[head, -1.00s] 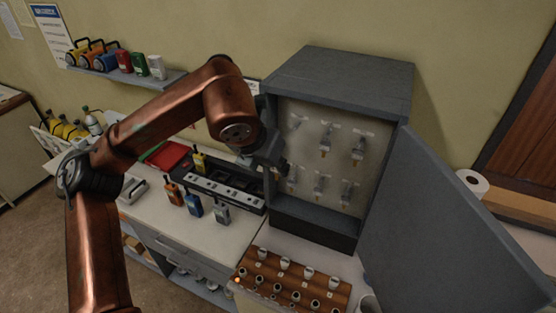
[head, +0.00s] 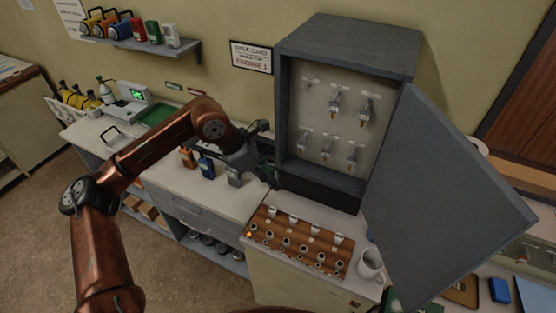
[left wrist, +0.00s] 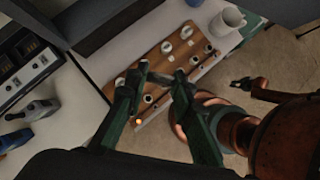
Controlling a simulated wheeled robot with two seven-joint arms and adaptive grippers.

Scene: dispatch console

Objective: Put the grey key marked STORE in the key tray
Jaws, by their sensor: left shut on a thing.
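My left gripper (head: 268,165) is in front of the lower left of the open key cabinet (head: 347,50). In the left wrist view the left gripper (left wrist: 162,76) is shut on a small grey thing (left wrist: 160,78), apparently a key; no marking can be read. Several keys hang in the cabinet, among them one in the upper row (head: 366,108) and one in the lower row (head: 352,155). The upper left hook (head: 311,84) looks bare. I cannot pick out the key tray for certain. What looks like my right gripper (left wrist: 242,84) is small and dark in the left wrist view.
A wooden board (head: 262,222) with several pegs and sockets lies below the gripper. A white mug (head: 370,262) stands right of it. The open cabinet door (head: 435,200) blocks the right side. Radios (head: 207,167) stand at the left.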

